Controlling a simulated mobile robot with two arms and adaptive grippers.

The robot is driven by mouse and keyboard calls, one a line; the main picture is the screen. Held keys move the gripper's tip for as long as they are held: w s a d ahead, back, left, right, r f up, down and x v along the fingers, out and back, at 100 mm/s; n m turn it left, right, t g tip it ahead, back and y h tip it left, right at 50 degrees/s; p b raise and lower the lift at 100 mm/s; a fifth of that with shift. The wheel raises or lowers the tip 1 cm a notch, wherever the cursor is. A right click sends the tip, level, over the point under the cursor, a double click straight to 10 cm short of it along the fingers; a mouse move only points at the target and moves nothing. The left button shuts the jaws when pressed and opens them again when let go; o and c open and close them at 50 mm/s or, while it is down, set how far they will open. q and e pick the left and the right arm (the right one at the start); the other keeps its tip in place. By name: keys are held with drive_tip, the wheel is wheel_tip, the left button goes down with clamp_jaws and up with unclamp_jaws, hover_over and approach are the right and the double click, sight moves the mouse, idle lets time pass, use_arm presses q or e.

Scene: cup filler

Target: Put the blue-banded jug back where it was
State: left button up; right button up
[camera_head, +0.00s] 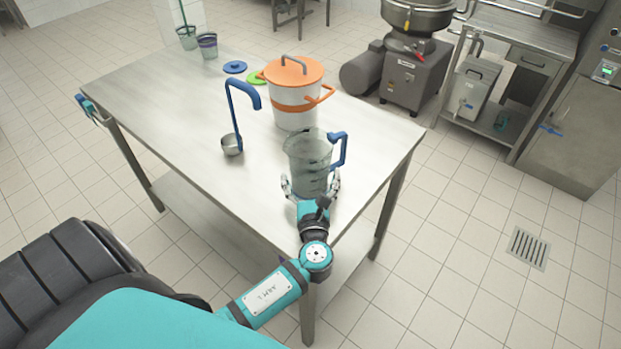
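A clear jug (308,158) with a blue handle on its right side is upright at the near corner of the steel table (170,110). No separate blue band shows clearly on it. My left gripper (311,186) has its fingers on both sides of the jug's lower part and appears shut on it. The gripper partly hides the jug's base, so I cannot tell whether it rests on the table or is just above it. My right gripper is not in view.
A white pot (296,108) with an orange lid stands just behind the jug. A blue-handled ladle (232,144) stands left of it. A blue disc (235,67), a green disc (256,78) and a purple-banded cup (208,47) are farther back. The table's left middle is clear.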

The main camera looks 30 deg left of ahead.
use_arm(q)
drive_tip(key=shift+r, duration=0.2)
drive_tip(key=b+v, duration=0.2)
drive_tip(key=v, duration=0.9)
drive_tip(key=shift+s+d+f, duration=0.1)
drive_tip(key=shift+s+d, duration=0.25)
drive_tip(key=shift+s, duration=0.05)
